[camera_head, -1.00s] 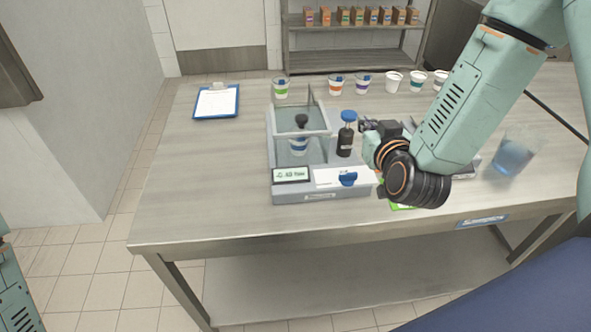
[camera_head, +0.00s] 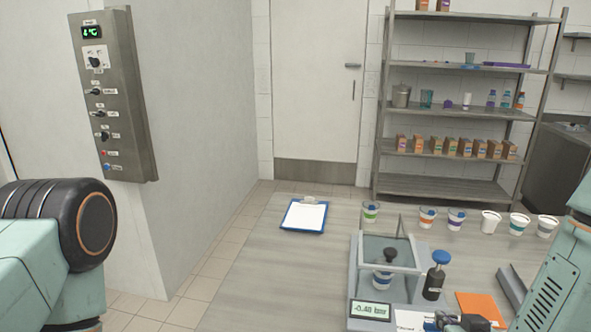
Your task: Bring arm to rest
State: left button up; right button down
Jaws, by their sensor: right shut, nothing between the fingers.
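My right gripper (camera_head: 436,323) is partly cut off at the bottom edge, shut and empty, just right of the cup filler's display. Its teal arm link shows at the lower right. My left arm's teal link and black joint fill the lower left, but its gripper is out of view. The cup filler (camera_head: 369,311) stands on the table with a clear chamber and a display reading about -0.48 bar. A cup (camera_head: 382,280) stands inside the chamber. A dark bottle with a blue cap (camera_head: 435,278) stands to its right.
A clipboard (camera_head: 304,215) lies on the table (camera_head: 265,285). An orange card (camera_head: 480,309) lies right of the bottle. A control panel (camera_head: 110,95) is on the left wall; shelves (camera_head: 460,70) stand behind.

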jog(key=s+a+f+g+y, duration=0.15)
jog(key=s+f+g, duration=0.35)
jog(key=s, duration=0.5)
jog(key=s+a+f+n+g, duration=0.1)
jog(key=s+a+f+g, duration=0.2)
jog(key=s+f, duration=0.55)
jog(key=s+a+f+g, duration=0.3)
jog(key=s+f+g, duration=0.15)
jog(key=s, duration=0.65)
notch_tip(320, 180, down, 10)
jog(key=b, duration=1)
jog(key=shift+w+d+t+b, duration=0.3)
jog(key=shift+w+t+b, duration=0.05)
jog(key=shift+w, duration=0.1)
